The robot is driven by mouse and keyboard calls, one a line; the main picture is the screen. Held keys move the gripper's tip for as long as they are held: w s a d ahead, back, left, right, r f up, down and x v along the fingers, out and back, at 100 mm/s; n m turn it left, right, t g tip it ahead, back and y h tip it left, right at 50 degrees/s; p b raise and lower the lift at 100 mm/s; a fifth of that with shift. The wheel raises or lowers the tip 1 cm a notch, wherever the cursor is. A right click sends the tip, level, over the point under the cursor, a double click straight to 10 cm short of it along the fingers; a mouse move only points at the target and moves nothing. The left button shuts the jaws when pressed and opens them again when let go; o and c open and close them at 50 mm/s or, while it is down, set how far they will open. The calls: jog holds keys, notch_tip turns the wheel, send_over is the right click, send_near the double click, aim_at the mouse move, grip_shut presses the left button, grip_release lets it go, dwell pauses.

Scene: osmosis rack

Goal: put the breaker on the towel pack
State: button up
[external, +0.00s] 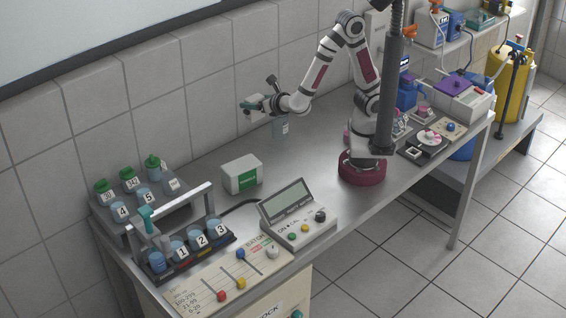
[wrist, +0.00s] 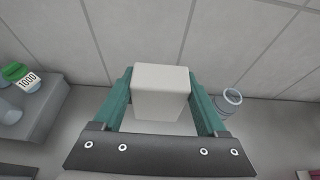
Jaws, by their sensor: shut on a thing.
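My gripper (external: 252,105) is raised above the bench near the tiled wall. In the wrist view its teal fingers (wrist: 160,95) stand on either side of a plain white block, which I take to be the breaker (wrist: 160,88), and are shut on it. The block is too small in the external view to make out clearly. The towel pack (external: 233,180), a white box with a green label, sits on the bench below my gripper and nearer the front. Its top looks flat and bare. I cannot make it out for sure in the wrist view.
A bluish glass beaker (external: 281,129) stands near the wall; it also shows in the wrist view (wrist: 230,103). Green-capped bottles (external: 128,178), a rack of numbered jars (external: 190,245) and a meter with a screen (external: 298,220) stand left and front. Bench right of the pack is clear.

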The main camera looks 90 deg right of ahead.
jog(key=shift+w+a+f, duration=0.6)
jog(key=shift+a+f, duration=1.15)
jog(key=shift+f, duration=0.05)
jog(key=shift+w+a+f, duration=0.55)
jog(key=shift+a+f, duration=1.2)
jog(key=shift+f, duration=0.05)
jog(key=shift+w+a+f, duration=0.6)
jog(key=shift+a+f, duration=1.15)
jog(key=shift+f, duration=0.05)
jog(key=shift+f, duration=0.1)
jog(key=o, duration=1.4)
